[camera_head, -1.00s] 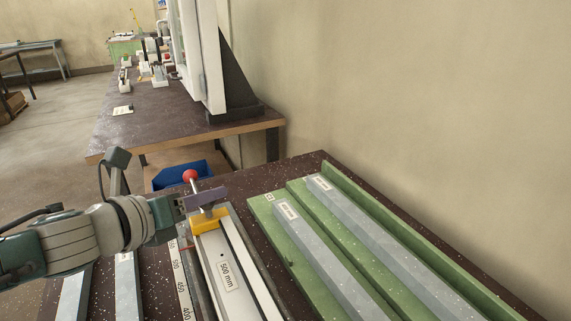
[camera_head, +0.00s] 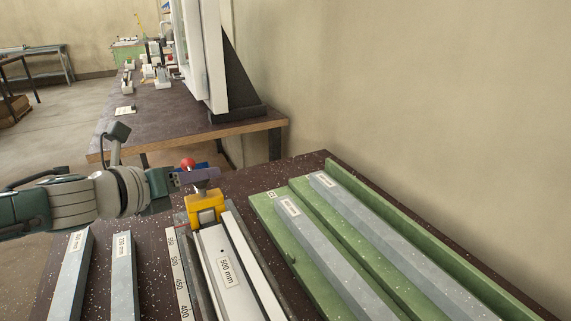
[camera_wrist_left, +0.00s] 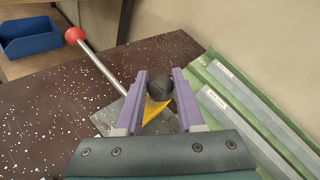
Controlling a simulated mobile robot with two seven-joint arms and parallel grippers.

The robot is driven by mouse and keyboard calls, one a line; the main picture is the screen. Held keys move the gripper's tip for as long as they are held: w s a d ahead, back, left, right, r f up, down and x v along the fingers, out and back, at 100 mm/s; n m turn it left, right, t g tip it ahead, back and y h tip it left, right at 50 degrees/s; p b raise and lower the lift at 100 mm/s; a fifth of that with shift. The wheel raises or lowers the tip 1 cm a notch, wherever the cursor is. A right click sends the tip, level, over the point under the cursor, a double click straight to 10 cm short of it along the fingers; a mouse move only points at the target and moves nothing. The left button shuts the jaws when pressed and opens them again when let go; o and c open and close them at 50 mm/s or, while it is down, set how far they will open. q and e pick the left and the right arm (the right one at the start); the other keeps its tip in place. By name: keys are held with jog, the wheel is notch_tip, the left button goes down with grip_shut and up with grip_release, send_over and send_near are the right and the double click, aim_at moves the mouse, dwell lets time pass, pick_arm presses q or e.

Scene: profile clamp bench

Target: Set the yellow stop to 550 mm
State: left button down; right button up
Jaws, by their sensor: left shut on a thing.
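The yellow stop (camera_head: 205,208) sits at the far end of the rail, beyond the white bar (camera_head: 223,255) labelled "500 mm". My left gripper (camera_head: 203,180) is directly above the stop. In the left wrist view its purple fingers (camera_wrist_left: 158,100) are shut on a black knob (camera_wrist_left: 160,87) above the yellow stop (camera_wrist_left: 153,108). The scale (camera_head: 175,272) beside the rail shows marks up to 550. A small red mark by the stop lies near the 550 end; its exact reading is too small to tell. A red-balled lever (camera_head: 187,163) rises behind the gripper. My right gripper is out of view.
Grey profiles (camera_head: 122,270) lie left of the scale. A green rack (camera_head: 268,207) with more labelled profiles stands at the right, near the wall. A blue bin (camera_wrist_left: 30,38) is beyond the bench's far edge. A second table (camera_head: 155,110) stands farther back.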

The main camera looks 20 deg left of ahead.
pick_arm(q)
jog(key=c, duration=0.5)
grip_release()
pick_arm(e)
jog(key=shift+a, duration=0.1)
pick_arm(q)
jog(key=shift+s+r+p, duration=0.2)
jog(key=shift+s+p, duration=0.1)
jog(key=shift+s, duration=0.2)
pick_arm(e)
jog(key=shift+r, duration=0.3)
pick_arm(q)
jog(key=shift+p+v, duration=0.85)
jog(key=shift+v, duration=3.65)
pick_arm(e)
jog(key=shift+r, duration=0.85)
